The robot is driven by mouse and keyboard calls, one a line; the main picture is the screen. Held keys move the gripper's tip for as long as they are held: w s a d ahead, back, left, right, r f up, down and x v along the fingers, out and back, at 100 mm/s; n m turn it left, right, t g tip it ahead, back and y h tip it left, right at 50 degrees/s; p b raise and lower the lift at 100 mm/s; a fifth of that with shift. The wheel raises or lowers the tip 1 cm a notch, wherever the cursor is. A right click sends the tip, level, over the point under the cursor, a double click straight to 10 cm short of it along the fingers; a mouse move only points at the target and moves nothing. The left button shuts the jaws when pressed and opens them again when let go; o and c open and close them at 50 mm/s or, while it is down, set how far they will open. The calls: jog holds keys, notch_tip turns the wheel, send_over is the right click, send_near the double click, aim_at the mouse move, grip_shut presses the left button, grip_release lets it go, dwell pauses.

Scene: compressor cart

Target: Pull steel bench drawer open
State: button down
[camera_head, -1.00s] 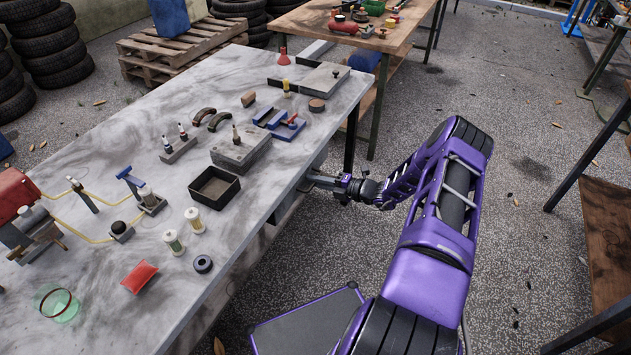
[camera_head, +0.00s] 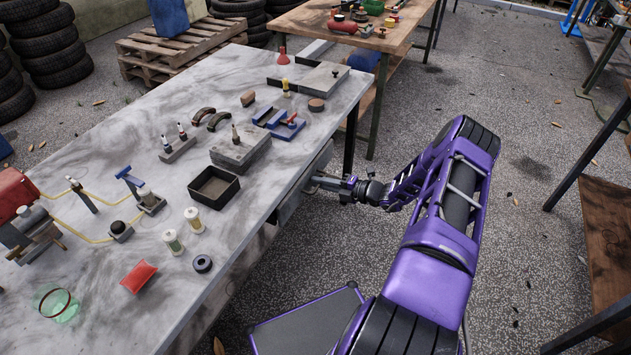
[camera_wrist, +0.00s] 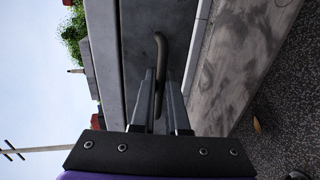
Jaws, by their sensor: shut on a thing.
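The steel bench drawer (camera_head: 291,207) is a grey box under the near right edge of the bench top, standing out slightly past that edge. In the wrist view its flat grey front (camera_wrist: 135,45) faces me, with a dark curved bar handle (camera_wrist: 161,48). My gripper (camera_head: 318,181) reaches in from the right at the drawer front. In the wrist view my gripper (camera_wrist: 163,82) has its two fingers on either side of the handle, shut on it. Part of the handle is hidden between the fingers.
The marbled bench top (camera_head: 110,150) carries a black tray (camera_head: 214,187), a grey block (camera_head: 240,150) and several small parts. A wooden bench (camera_head: 300,22) stands behind. A wooden shelf unit (camera_head: 605,215) is at the right. Open floor lies between it and my arm.

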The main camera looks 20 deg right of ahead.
jog(key=f+b+v, duration=0.2)
jog(key=f+v, duration=0.2)
jog(key=v, duration=1.4)
jog(key=shift+v, duration=0.75)
jog(key=c, duration=1.2)
grip_release()
jog(key=shift+f, duration=0.1)
jog(key=shift+s, duration=0.1)
jog(key=b+v, duration=0.1)
jog(key=v, duration=1.6)
jog(key=shift+s+d, duration=0.1)
jog(key=shift+d, duration=0.05)
